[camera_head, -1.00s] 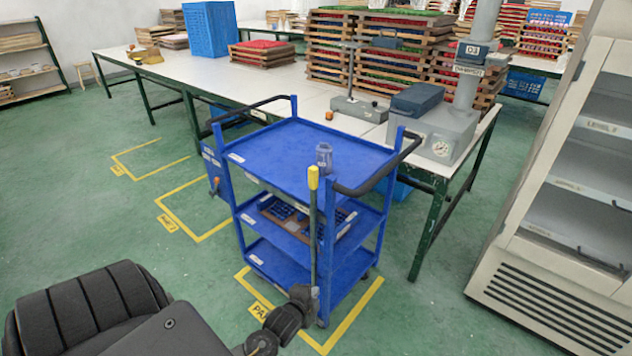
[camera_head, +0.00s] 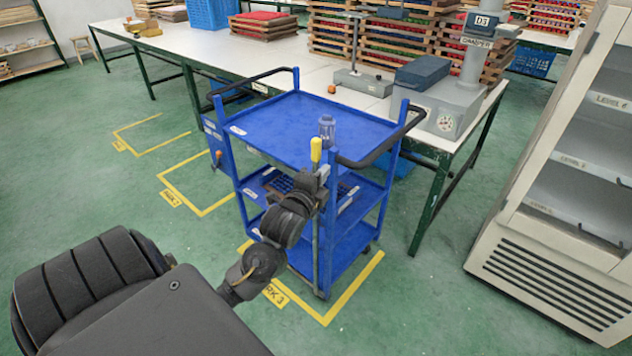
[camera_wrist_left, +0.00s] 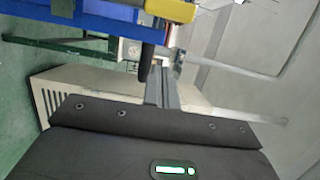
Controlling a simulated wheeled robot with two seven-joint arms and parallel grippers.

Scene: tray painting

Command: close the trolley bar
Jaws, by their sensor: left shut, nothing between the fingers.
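The blue three-shelf trolley (camera_head: 270,125) stands in front of me. An upright thin grey bar (camera_head: 316,258) with a yellow grip (camera_head: 316,149) runs along its near corner post. My left gripper (camera_head: 322,176) is at the upper part of the bar, just below the yellow grip, and covers part of the bar. In the left wrist view the gripper (camera_wrist_left: 162,82) is shut and empty, with the yellow grip (camera_wrist_left: 170,9) beyond its tips at the top. I cannot tell whether the fingers touch the bar. My right gripper is not in view.
A black push handle (camera_head: 385,145) curves along the trolley's right side. A white table (camera_head: 180,60) is behind, and a beige cabinet (camera_head: 545,245) stands right. Green floor is free at left.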

